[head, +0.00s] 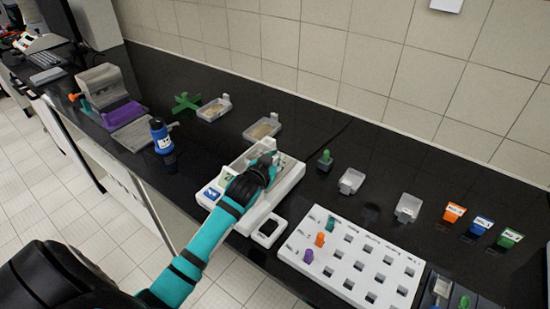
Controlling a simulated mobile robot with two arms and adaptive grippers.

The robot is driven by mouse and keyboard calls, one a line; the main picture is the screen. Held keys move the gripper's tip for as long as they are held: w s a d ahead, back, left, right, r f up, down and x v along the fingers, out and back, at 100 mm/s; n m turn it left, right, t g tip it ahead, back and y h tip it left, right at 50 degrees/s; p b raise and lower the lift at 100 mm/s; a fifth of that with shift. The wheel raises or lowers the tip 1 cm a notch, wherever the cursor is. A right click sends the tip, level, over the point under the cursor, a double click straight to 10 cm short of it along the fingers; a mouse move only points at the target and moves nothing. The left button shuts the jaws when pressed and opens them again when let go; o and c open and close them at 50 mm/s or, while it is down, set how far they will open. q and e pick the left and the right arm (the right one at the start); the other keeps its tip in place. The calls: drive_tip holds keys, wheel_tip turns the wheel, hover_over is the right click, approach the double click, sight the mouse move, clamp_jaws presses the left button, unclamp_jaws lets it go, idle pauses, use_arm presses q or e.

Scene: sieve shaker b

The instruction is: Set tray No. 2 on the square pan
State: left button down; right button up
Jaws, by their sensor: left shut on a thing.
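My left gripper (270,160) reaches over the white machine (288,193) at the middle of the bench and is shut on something. The held thing is mostly hidden by the fingers; a greyish, tray-like piece (287,172) shows just beside them, and I cannot tell its number. Two pale trays with light contents, a farther one (212,109) and a nearer one (262,129), lie behind the machine. Two empty-looking clear pans (351,181) and (408,207) stand to the right. I cannot tell which piece is the square pan. My right gripper is out of view.
A white rack (345,262) with square holes and coloured pegs lies at front right. A blue bottle (161,136) and a green cross (186,103) stand left. Orange, blue and green tags (482,226) stand far right. Bare black bench lies behind the pans.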

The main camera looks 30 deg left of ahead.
use_arm(q)
drive_tip(key=c, duration=1.3)
unclamp_jaws()
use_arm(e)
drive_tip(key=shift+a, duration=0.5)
use_arm(q)
drive_tip(key=shift+s, duration=0.15)
drive_tip(key=b+v, duration=0.1)
drive_tip(key=v, duration=0.9)
drive_tip(key=shift+s+b, duration=0.25)
drive_tip(key=shift+b, duration=0.1)
drive_tip(key=shift+s+d+r, duration=0.15)
drive_tip(key=shift+s+r, duration=0.2)
drive_tip(key=shift+s, duration=0.2)
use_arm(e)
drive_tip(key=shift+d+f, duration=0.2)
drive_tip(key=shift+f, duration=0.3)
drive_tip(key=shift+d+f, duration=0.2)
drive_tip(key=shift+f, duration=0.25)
